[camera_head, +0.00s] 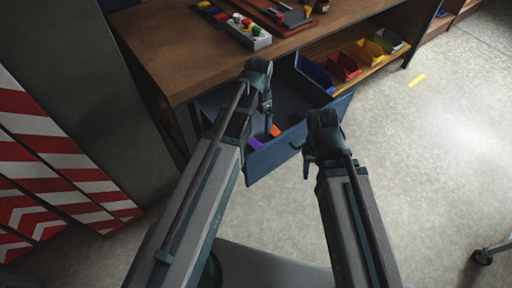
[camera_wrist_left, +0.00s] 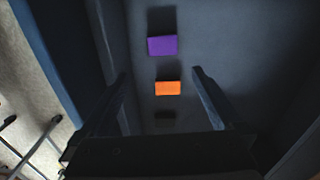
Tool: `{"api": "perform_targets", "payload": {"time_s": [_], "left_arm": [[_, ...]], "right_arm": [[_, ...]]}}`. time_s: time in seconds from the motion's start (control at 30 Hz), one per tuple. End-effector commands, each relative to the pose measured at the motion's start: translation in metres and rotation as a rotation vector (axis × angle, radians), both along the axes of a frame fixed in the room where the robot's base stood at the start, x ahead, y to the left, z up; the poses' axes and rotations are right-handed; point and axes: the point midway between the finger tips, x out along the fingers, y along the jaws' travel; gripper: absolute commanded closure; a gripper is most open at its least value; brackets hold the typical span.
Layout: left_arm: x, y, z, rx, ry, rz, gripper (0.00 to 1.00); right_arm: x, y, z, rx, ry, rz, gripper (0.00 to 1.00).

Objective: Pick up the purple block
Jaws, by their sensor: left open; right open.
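The purple block (camera_wrist_left: 162,45) lies on the dark floor of the open blue drawer (camera_head: 285,148). In the head view the purple block (camera_head: 254,143) shows just right of my left arm. My left gripper (camera_wrist_left: 162,90) is open and empty, above the drawer, pointing down into it. In the left wrist view an orange block (camera_wrist_left: 168,88) lies between its fingers and the purple block lies farther up the picture, beyond the fingertips. My right gripper (camera_head: 308,168) is outside the drawer's front, to the right, pointing down; no object shows in it.
The orange block (camera_head: 275,130) is beside the purple one in the drawer. Drawer walls rise around the left gripper. The wooden workbench (camera_head: 180,50) above bears a button box (camera_head: 248,32). Coloured bins (camera_head: 342,66) stand on a shelf at right. Floor at right is mostly clear.

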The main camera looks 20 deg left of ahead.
Motion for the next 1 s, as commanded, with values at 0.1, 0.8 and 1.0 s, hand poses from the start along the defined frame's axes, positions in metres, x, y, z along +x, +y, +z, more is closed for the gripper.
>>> {"api": "perform_targets", "payload": {"time_s": [0.1,0.8,1.0], "left_arm": [[0.000,0.000,-0.024,0.000,0.000,0.000,0.00],[0.000,0.001,-0.073,0.000,0.000,0.000,0.00],[0.000,0.005,-0.092,0.000,0.000,0.001,0.00]], "right_arm": [[0.000,0.000,-0.024,0.000,0.000,0.000,0.50],[0.000,0.000,-0.073,0.000,0.000,0.000,0.50],[0.000,0.000,-0.092,0.000,0.000,0.000,0.50]]}}
